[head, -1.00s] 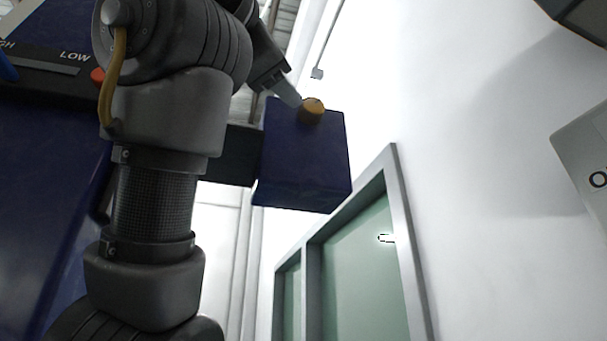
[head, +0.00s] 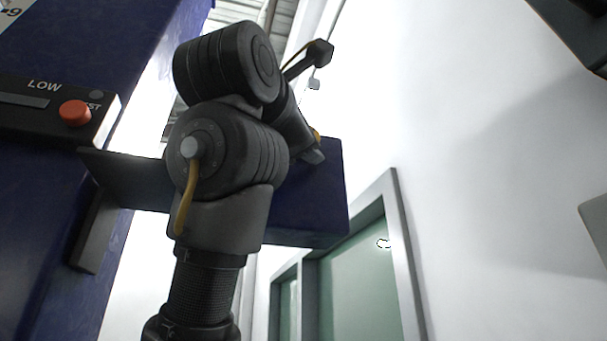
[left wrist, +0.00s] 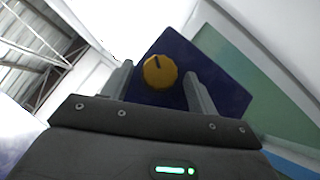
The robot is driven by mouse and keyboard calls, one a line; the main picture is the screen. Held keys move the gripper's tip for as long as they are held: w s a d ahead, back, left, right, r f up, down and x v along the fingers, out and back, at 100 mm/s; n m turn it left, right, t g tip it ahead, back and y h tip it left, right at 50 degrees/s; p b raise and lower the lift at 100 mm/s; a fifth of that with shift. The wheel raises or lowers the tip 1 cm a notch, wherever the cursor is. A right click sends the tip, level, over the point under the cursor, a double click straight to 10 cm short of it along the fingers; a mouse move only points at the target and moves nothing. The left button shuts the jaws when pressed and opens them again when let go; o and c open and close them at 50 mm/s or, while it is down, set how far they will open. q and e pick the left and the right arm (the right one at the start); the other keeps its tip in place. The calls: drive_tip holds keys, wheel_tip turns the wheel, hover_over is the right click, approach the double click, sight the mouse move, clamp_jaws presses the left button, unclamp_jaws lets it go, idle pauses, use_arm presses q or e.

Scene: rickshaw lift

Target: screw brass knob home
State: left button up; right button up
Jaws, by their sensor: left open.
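The brass knob (left wrist: 160,71) is round and yellow with a dark mark at its top. It sits on a face of a dark blue box (left wrist: 225,82). In the left wrist view my left gripper (left wrist: 158,69) is open, with one finger on each side of the knob and gaps to both. Whether the fingertips reach past the knob's front is unclear. In the head view the left gripper (head: 314,155) is at the blue box (head: 325,195), and only a sliver of the knob (head: 316,134) shows behind it. My right gripper is not in view.
The box is joined by a grey bracket (head: 130,180) to a tall blue structure (head: 45,230). A panel there carries a red button (head: 75,113) and the word LOW. A green-paned door (head: 365,280) and a white wall (head: 480,180) stand to the right.

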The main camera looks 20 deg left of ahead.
use_arm(q)
drive_tip(key=shift+a, duration=0.1)
drive_tip(key=c, duration=1)
drive_tip(key=shift+m, duration=0.3)
drive_tip(key=shift+s+a+r+m+g+h+p, duration=0.15)
drive_tip(key=shift+m+g+p, duration=0.1)
drive_tip(key=shift+m+g, duration=0.6)
drive_tip(key=shift+w+d+r+m+g+h+p, duration=0.15)
drive_tip(key=shift+m+g+p, duration=0.1)
drive_tip(key=shift+m+g, duration=0.55)
drive_tip(key=shift+s+a+r+m+g+h+p, duration=0.2)
drive_tip(key=shift+m+g, duration=0.35)
drive_tip(key=shift+m, duration=0.5)
drive_tip(key=shift+w+d+f, duration=0.1)
drive_tip(key=shift+w+d, duration=0.05)
drive_tip(key=o, duration=1)
